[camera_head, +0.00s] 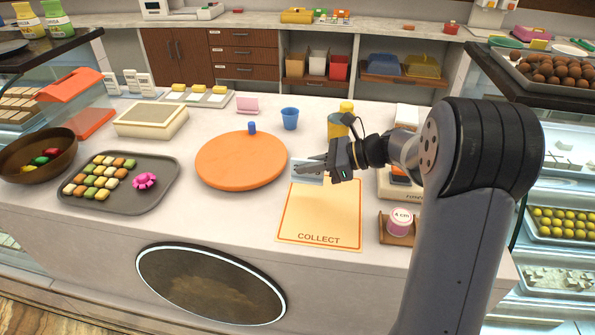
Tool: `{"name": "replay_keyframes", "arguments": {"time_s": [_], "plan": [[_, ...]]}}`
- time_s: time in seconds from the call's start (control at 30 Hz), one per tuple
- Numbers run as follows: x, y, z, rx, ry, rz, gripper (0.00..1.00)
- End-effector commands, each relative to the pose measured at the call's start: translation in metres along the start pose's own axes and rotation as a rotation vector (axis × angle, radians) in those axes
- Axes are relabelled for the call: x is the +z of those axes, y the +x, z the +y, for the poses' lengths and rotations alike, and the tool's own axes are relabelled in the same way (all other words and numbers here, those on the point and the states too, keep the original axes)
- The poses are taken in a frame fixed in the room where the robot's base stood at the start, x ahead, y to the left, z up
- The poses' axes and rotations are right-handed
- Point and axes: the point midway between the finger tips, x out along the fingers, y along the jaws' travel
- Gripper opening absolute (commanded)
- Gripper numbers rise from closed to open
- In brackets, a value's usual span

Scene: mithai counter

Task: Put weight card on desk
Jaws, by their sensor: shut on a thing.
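My gripper (308,168) is above the counter, right of the round orange board, with its fingers pointing left. It is shut on a small pale blue-grey card (306,178), which I take to be the weight card. The card is partly hidden by the fingers, and any print on it is too small to read. It shows over the back edge of the cream COLLECT mat (318,215); I cannot tell whether it touches the mat. The desk (215,215) is the pale counter top under these things.
The orange board (240,162) with a blue knob, a blue cup (290,119), a yellow container (338,122) and a pink card (247,103) stand nearby. A sweets tray (160,198) is left; a pink-white tub (399,222) is right. The COLLECT mat is mostly bare.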

Motion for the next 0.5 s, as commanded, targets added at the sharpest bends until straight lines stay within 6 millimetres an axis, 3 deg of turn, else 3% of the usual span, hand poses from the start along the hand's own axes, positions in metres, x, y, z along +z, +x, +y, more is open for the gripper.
{"name": "replay_keyframes", "arguments": {"time_s": [0.4, 0.5], "plan": [[-0.041, 0.017, 0.0, 0.0, 0.003, 0.0, 0.0], [-0.042, 0.017, 0.0, -0.001, 0.0, 0.0, 0.0]]}}
